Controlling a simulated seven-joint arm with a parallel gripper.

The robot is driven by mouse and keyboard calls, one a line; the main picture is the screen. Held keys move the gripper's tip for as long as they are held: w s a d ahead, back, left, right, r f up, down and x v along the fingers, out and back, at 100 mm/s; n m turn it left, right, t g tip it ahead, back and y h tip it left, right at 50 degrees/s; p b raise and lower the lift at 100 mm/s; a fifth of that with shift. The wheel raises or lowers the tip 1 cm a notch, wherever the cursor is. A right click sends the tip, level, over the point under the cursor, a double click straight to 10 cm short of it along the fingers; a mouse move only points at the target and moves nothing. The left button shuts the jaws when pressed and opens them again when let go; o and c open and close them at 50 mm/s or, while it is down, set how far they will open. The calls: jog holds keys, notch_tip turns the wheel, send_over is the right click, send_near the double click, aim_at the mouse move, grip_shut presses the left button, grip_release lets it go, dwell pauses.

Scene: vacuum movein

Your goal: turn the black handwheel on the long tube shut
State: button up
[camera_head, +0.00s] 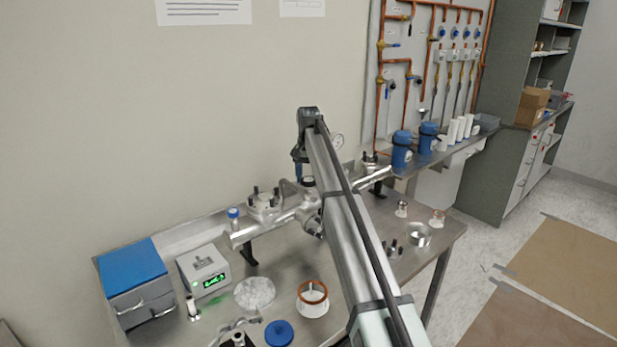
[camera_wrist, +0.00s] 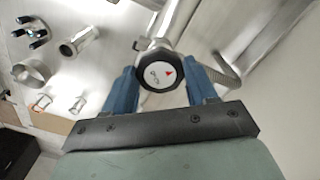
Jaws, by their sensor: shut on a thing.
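The black handwheel (camera_wrist: 157,72) shows in the wrist view, with a white face bearing a red mark. It sits between the two blue fingers of my gripper (camera_wrist: 162,88), which are shut on it. In the head view my gripper (camera_head: 299,170) points down over the long tube, and my arm hides part of the view. The long metal tube (camera_head: 262,229) lies horizontally on black supports above the bench.
The wall is close behind.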

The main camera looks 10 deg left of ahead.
aim_at(309, 179)
jog(key=m, duration=1.3)
jog(key=shift+w+m, duration=0.1)
jog(key=shift+m, duration=0.2)
jog(key=m, duration=1.3)
jog(key=shift+m, duration=0.4)
jog(key=o, duration=1.1)
jog(key=shift+c, duration=0.2)
notch_tip(309, 179, up, 14)
jog(key=shift+f, duration=0.15)
